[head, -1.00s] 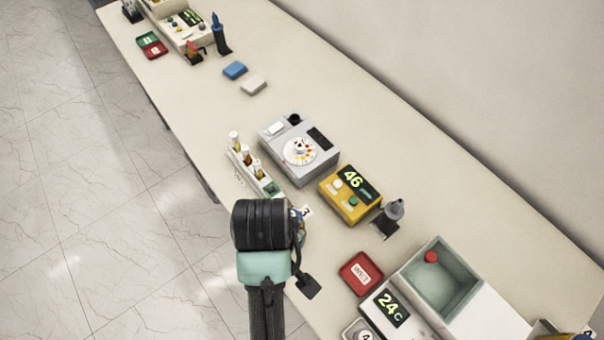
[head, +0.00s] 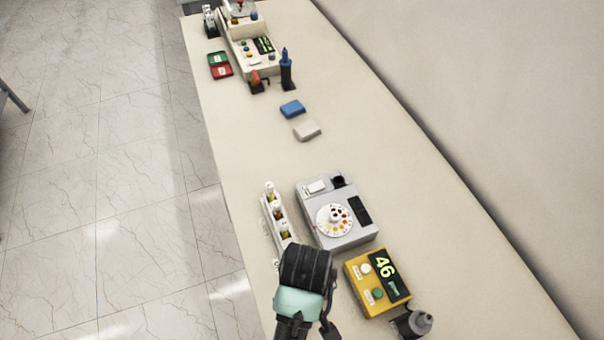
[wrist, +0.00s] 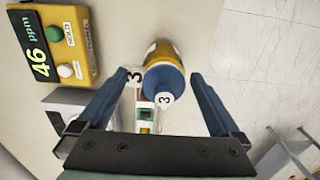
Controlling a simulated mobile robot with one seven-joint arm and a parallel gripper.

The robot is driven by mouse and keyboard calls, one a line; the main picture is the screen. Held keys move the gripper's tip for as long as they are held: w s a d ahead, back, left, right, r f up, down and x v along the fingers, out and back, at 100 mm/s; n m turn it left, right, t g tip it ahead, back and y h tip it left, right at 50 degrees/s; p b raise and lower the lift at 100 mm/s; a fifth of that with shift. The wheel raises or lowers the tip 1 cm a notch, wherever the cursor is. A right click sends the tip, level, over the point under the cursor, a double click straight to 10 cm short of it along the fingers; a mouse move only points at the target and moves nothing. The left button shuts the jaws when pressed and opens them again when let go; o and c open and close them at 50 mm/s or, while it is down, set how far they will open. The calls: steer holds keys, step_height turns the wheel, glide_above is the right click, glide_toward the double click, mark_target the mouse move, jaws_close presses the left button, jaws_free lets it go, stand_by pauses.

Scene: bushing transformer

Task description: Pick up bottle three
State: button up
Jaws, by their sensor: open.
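Bottle three (wrist: 164,82) shows in the wrist view with a blue cap, an amber body and a white tag marked 3. My gripper (wrist: 162,78) is open, with one finger on each side of the bottle in the picture. I see a gap on both sides and cannot tell how deep the fingers reach. In the head view my dark wrist hides the bottle and the fingers.
A white rack of small vials (head: 272,222) stands just beyond my wrist. A grey device with a dial (head: 350,228) and a yellow 46 ppm box (head: 357,270) are to its right. The left table edge is close.

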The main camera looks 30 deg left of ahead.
steer(key=shift+s+a+f+p, duration=0.1)
steer(key=shift+f+p, duration=0.3)
steer(key=shift+f, duration=1)
steer(key=shift+a+f+p, duration=0.1)
steer(key=shift+f+p, duration=0.25)
steer(key=shift+f, duration=1)
jaws_close()
